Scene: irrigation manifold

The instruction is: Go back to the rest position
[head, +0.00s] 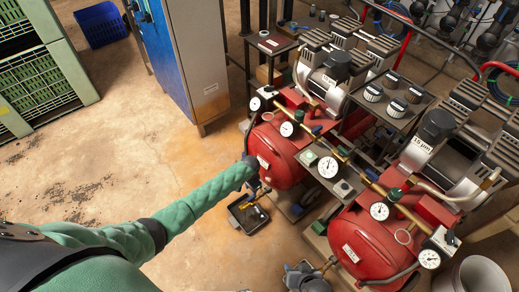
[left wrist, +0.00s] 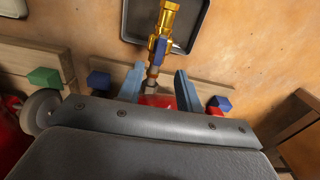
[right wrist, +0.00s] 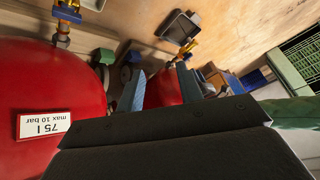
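In the head view my left arm reaches to the front of the left red tank (head: 275,150). In the left wrist view my left gripper (left wrist: 159,72) is open. A brass valve with a blue handle (left wrist: 171,18) stands beyond and between its fingers; I cannot tell whether they touch it. In the head view my right gripper (head: 305,278) is low, near the front of the right red tank (head: 368,248). In the right wrist view (right wrist: 160,70) its fingers are apart, with a red tank behind the gap and no object held.
A dark tray (head: 236,218) lies on the floor below the left tank's valve. A blue cabinet (head: 172,55), green crates (head: 45,75) and a blue bin (head: 101,24) stand to the left. A white bucket (head: 478,276) is at lower right. The floor at left is clear.

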